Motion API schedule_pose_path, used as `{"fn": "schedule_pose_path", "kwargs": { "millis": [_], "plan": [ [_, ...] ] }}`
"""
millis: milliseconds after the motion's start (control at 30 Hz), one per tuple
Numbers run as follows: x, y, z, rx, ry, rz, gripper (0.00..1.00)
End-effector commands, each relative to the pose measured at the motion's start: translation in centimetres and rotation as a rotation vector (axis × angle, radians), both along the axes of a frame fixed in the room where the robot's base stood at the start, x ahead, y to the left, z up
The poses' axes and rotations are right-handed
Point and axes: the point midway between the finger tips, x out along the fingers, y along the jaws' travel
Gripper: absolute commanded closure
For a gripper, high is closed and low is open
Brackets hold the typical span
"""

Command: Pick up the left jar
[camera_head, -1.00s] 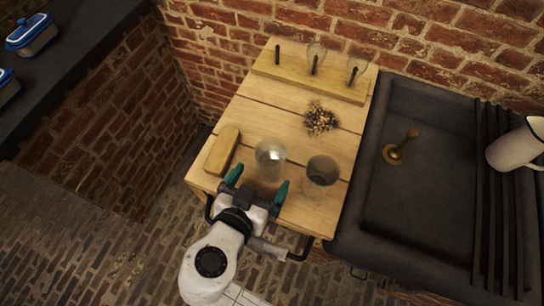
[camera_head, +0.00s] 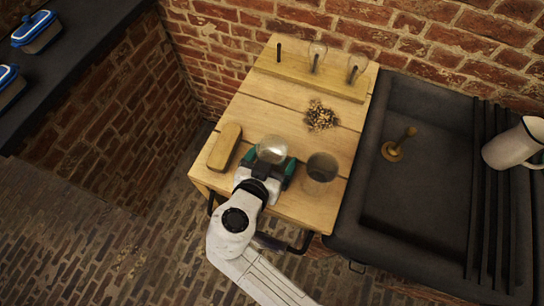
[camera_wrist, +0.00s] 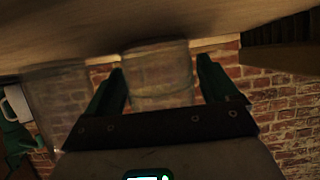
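The left jar (camera_head: 271,149) is clear glass and stands on the wooden table near its front edge. It also shows in the wrist view (camera_wrist: 160,75), which is upside down, between my two green fingers. My gripper (camera_head: 266,166) is open, with one finger on each side of the jar. In the wrist view the fingers (camera_wrist: 160,64) look apart from the glass, with a narrow gap at the right one. A second, darker-looking jar (camera_head: 322,168) stands just to the right. It shows at the left in the wrist view (camera_wrist: 58,98).
A wooden block (camera_head: 225,146) lies left of the jar. A small heap of bits (camera_head: 320,116) and a rack with glass bulbs (camera_head: 310,77) are farther back. A dark sink (camera_head: 410,200) with a brass piece (camera_head: 398,145) and a white jug (camera_head: 515,146) is to the right.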

Motion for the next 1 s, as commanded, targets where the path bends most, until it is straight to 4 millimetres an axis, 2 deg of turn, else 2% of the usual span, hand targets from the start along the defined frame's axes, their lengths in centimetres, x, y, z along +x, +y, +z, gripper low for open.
{"fn": "schedule_pose_path", "kwargs": {
  "millis": [67,533,1000],
  "plan": [
    [-0.01,0.01,0.02,0.000,0.000,0.000,0.21],
    [-0.02,0.03,0.04,0.000,0.000,0.000,0.66],
    [0.02,0.04,0.61,0.001,-0.003,0.000,0.67]
  ]
}}
